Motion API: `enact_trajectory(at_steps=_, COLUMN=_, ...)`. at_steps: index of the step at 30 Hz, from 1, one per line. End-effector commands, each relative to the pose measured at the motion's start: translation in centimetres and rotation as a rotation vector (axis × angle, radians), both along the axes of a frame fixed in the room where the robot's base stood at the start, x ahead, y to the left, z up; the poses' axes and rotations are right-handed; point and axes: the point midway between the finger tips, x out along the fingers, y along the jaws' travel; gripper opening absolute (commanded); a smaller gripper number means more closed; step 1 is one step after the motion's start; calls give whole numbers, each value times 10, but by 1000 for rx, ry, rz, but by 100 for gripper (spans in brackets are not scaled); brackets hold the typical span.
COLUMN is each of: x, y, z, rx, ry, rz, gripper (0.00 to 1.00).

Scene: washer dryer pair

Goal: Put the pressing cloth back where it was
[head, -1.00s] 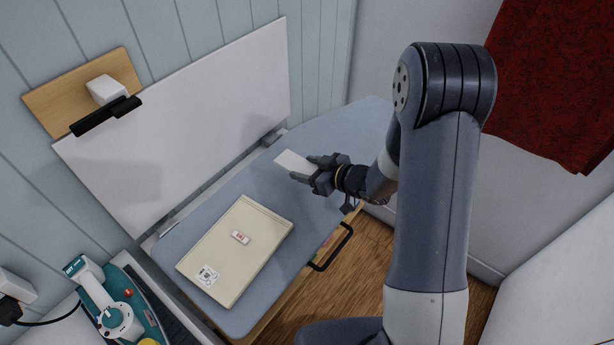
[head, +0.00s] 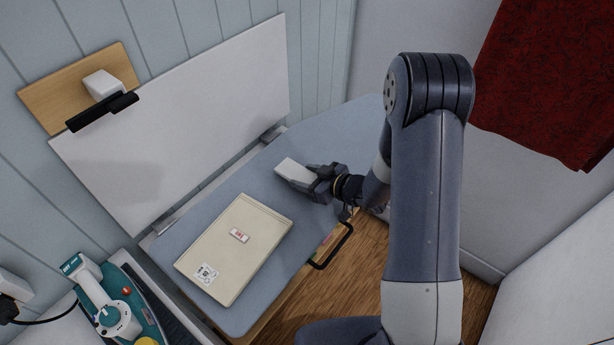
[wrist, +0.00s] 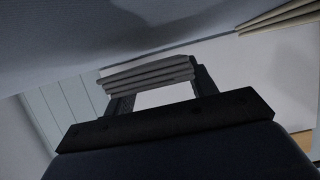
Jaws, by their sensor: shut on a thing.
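The pressing cloth (head: 294,170) is a small white folded pad at the far half of the ironing board (head: 330,135). My gripper (head: 311,178) is shut on its near right edge. In the wrist view the cloth (wrist: 148,75) shows as several stacked grey layers between the two fingers (wrist: 158,85). The blue-grey board surface fills the top of that view, close to the cloth. I cannot tell whether the cloth touches the board.
A flat cream item (head: 238,245) with a small label and a printed code lies on the board's near half. A teal iron (head: 112,310) stands at lower left. A white panel (head: 185,130) rises behind the board. A red cloth (head: 550,80) hangs at right.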

Motion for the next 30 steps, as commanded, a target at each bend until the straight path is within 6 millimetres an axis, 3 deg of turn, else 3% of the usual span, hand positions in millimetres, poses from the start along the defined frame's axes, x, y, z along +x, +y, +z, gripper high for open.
enact_trajectory(at_steps=4, x=-1, y=0, z=-4, rx=-2, ry=2, rz=1, gripper=32)
enact_trajectory(at_steps=5, x=-1, y=0, z=-4, rx=-2, ry=3, rz=1, gripper=55)
enact_trajectory(at_steps=12, x=-1, y=0, z=-6, rx=-4, ry=6, rz=1, gripper=74)
enact_trajectory(at_steps=21, x=-2, y=0, z=-6, rx=-5, ry=10, rz=1, gripper=76)
enact_trajectory(at_steps=27, x=-2, y=0, z=11, rx=-4, ry=9, rz=0, gripper=76)
enact_trajectory(at_steps=30, x=-13, y=-19, z=15, rx=-3, ry=4, rz=-6, gripper=76)
